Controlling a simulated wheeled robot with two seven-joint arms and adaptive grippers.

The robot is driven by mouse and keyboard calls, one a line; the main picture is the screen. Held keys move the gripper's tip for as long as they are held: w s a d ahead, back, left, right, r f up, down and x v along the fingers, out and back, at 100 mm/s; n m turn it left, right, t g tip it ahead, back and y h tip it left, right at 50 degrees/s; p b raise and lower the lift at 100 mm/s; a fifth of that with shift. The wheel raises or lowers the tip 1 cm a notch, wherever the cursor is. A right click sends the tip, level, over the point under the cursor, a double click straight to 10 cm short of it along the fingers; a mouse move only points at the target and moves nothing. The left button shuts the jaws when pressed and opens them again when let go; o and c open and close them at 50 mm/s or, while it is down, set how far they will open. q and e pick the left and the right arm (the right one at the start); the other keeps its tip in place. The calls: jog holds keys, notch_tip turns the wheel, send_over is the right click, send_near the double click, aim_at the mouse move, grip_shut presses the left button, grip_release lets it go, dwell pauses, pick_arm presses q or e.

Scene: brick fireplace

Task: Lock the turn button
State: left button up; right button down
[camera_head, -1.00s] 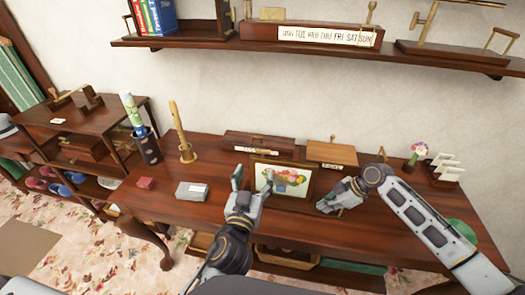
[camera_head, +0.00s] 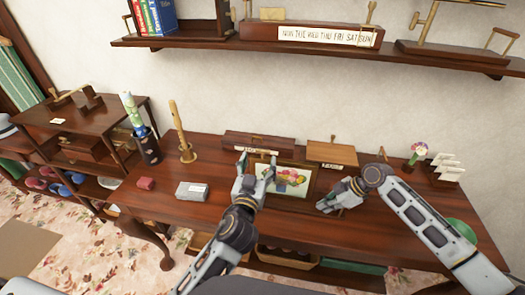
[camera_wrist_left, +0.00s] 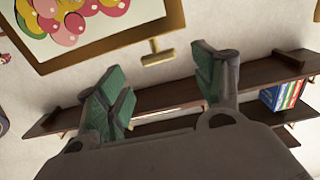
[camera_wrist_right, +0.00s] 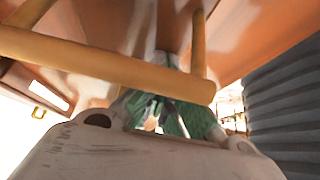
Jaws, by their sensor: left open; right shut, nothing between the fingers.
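A framed picture (camera_head: 293,180) with bright round shapes stands on the dark wooden table. In the left wrist view, its wooden frame (camera_wrist_left: 110,40) carries a small brass T-shaped piece, which looks like the turn button (camera_wrist_left: 157,57), at its edge. In the head view I cannot make this piece out clearly. My left gripper (camera_head: 257,160) is open at the picture's left and upper side; its green-padded fingers (camera_wrist_left: 162,90) are apart with nothing between them. My right gripper (camera_head: 322,208) is shut and empty, low at the picture's right; its fingers also show in the right wrist view (camera_wrist_right: 160,118).
Wooden boxes (camera_head: 258,141) and (camera_head: 332,152) stand behind the picture. A wooden bar (camera_wrist_right: 100,65) crosses before my right gripper. A wall shelf (camera_head: 220,40) hangs above.

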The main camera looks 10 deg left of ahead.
aim_at(262, 152)
pick_arm(q)
jog(key=shift+w, duration=3.35)
jog(key=shift+c, duration=0.4)
jog(key=c, duration=1)
